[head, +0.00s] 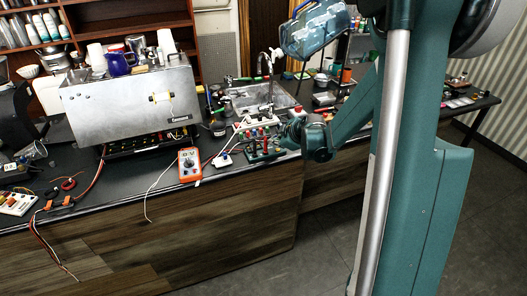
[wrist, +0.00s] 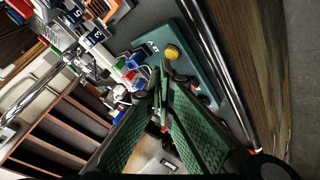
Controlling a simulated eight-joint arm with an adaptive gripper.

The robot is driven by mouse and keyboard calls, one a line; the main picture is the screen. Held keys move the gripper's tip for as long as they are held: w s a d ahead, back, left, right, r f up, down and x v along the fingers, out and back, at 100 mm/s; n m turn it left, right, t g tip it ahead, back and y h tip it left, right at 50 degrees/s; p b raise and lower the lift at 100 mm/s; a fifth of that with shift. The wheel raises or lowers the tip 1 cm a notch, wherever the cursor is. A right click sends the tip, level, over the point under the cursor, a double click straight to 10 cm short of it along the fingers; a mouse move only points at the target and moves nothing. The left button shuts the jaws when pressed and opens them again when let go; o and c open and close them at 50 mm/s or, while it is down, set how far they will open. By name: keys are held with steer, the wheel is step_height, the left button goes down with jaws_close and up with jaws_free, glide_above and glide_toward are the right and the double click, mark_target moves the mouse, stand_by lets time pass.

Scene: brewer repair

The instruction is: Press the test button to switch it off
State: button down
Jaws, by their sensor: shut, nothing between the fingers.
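In the wrist view a round yellow button (wrist: 172,53) sits on a teal panel (wrist: 196,50); I take it to be the test button. I cannot tell whether it is pressed or lit. My gripper (wrist: 162,72), with green ridged fingers, is shut and empty. Its tips show just below the button in the picture; whether they touch the panel is unclear. In the head view my gripper (head: 292,131) is low over the right end of the counter, beside a green board (head: 264,156) with red and black posts. The button is not distinguishable there.
An orange meter (head: 190,165) with leads lies left of the green board. A metal brewer (head: 132,100) stands behind on the counter (head: 120,180), with cups on top. A sink (head: 262,98) lies behind. Loose wires hang over the front edge. The floor in front is clear.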

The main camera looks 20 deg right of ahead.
steer(key=shift+r, duration=0.1)
step_height(320, 180, up, 6)
steer(key=p, duration=0.2)
steer(key=shift+p, duration=0.4)
stand_by(0.3)
stand_by(0.5)
steer(key=s+a+r+m, duration=0.2)
steer(key=s+a+r, duration=0.2)
steer(key=s, duration=0.2)
steer(key=s+a+r+m+g+h, duration=0.1)
steer(key=s+a+r+m, duration=0.2)
steer(key=s, duration=0.4)
steer(key=s+a+r+m, duration=0.1)
steer(key=s+a+r, duration=0.3)
steer(key=s+a, duration=0.2)
steer(key=s+a+m, duration=0.2)
steer(key=s, duration=0.9)
steer(key=s+a+m+h+b, duration=0.1)
steer(key=s+a+m, duration=0.1)
steer(key=s, duration=0.9)
steer(key=shift+a+m+g, duration=0.4)
steer(key=shift+m, duration=0.3)
